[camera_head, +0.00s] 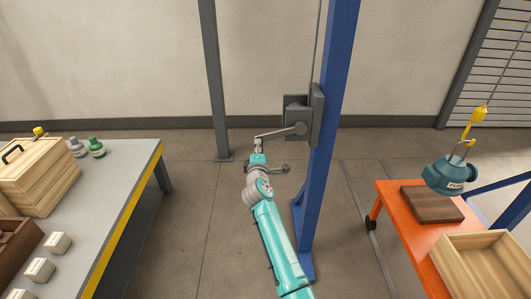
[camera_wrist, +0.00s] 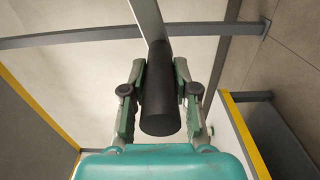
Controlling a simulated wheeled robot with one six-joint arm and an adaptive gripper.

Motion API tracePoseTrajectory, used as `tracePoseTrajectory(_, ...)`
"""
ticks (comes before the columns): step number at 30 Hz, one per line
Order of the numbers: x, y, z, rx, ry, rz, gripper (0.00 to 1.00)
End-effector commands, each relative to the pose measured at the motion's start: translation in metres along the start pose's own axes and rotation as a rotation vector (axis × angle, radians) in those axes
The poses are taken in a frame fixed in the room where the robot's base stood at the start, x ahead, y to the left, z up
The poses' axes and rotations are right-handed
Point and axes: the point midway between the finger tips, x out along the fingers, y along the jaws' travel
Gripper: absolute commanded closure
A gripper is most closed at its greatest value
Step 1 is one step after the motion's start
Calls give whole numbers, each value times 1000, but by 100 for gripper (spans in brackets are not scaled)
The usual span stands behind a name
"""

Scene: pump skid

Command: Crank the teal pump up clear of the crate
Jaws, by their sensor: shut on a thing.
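The teal pump (camera_head: 452,176) with a pale label hangs from a yellow hook (camera_head: 470,125) at the right of the head view. It is above a dark wooden board (camera_head: 432,205) on an orange cart. The open wooden crate (camera_head: 450,262) is in front of the pump, nearer the camera. A grey winch (camera_head: 298,112) is fixed to the blue post, and its crank arm (camera_head: 275,133) points left. My gripper (camera_head: 258,156) is at the crank's outer end. In the wrist view its fingers (camera_wrist: 158,85) are shut on the black crank handle (camera_wrist: 158,110) from both sides.
The blue post (camera_head: 330,120) rises right beside my arm. The orange cart (camera_head: 398,205) stands to the right. A grey workbench (camera_head: 130,180) with wooden boxes and small bottles (camera_head: 96,150) is at the left. Floor between bench and post is clear.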

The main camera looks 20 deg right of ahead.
Motion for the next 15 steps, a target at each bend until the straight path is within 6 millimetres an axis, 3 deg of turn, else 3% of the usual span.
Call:
tracePoseTrajectory(1,2,15,5,0,-12,16,100)
tracePoseTrajectory(15,1,54,-1,130,-11,15,100)
